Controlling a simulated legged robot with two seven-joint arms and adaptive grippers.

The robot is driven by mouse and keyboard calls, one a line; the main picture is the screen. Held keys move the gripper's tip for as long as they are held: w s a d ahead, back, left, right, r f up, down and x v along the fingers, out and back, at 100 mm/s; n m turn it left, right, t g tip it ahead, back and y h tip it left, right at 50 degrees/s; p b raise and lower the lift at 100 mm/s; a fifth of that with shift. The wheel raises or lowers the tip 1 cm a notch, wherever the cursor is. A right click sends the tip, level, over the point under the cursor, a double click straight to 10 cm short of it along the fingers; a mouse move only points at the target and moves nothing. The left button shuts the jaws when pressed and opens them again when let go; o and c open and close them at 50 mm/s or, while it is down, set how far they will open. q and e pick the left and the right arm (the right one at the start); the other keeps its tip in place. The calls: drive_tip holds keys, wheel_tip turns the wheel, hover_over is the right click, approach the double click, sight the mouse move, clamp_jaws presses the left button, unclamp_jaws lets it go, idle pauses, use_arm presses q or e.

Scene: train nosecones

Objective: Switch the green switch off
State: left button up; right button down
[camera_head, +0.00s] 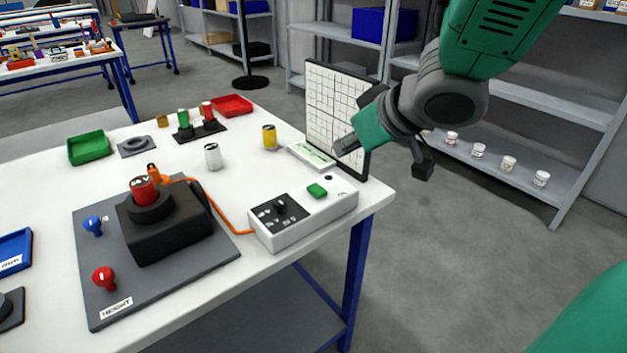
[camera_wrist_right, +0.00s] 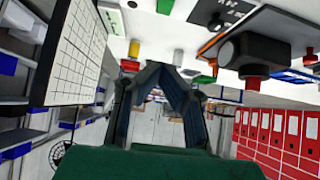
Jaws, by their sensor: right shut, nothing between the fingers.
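My left gripper is not in view.
The grid board (camera_head: 333,110) stands upright at the table's right edge, close to my right gripper. A black device (camera_head: 165,229) on a grey plate is left of the control box, joined by an orange cable (camera_head: 216,207). A yellow cylinder (camera_head: 269,137) stands further back.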

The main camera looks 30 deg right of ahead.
drive_tip(key=shift+d, duration=0.1)
drive_tip(key=p, duration=0.3)
hover_over(314, 185)
drive_tip(key=s, duration=0.2)
wheel_tip(314, 185, down, 7)
drive_tip(key=shift+w+f, duration=0.1)
wheel_tip(314, 185, down, 3)
drive_tip(key=shift+w+r, duration=0.15)
drive_tip(key=shift+r, duration=0.05)
drive_tip(key=shift+f+b, duration=0.3)
drive_tip(key=shift+f, duration=0.35)
drive_tip(key=shift+w+r+p, duration=0.1)
drive_tip(key=shift+w+p, duration=0.3)
drive_tip(key=shift+w, duration=0.4)
